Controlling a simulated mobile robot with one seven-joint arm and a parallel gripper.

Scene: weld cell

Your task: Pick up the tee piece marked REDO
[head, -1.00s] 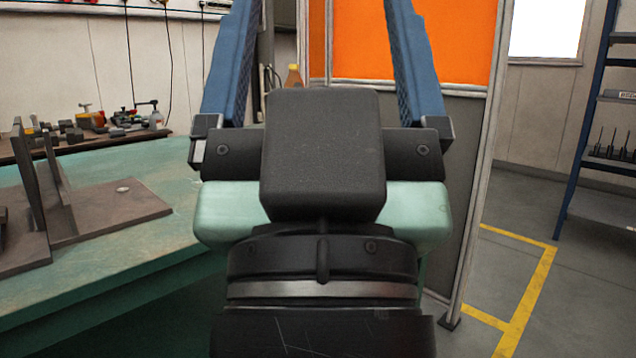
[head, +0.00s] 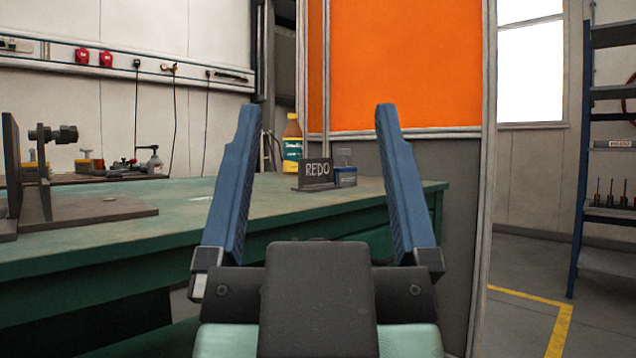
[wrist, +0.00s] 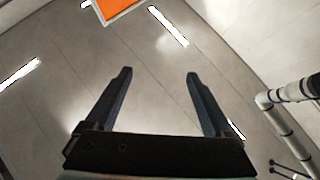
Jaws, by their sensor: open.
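A small dark upright plate with the white letters REDO (head: 316,169) stands on a low base near the far right end of the green table. It shows in the head view, framed between my fingers but well beyond them. My gripper (head: 317,112) is open and empty, with two blue fingers pointing up. In the wrist view my gripper (wrist: 159,74) has only ceiling behind it. At the left, a brown steel piece (head: 95,210) has upright plates on a flat base; I see no marking on it.
The green table (head: 185,205) reaches from the left to behind my gripper. An orange screen (head: 405,65) rises behind. A blue shelf (head: 580,150) stands right, with open floor before it.

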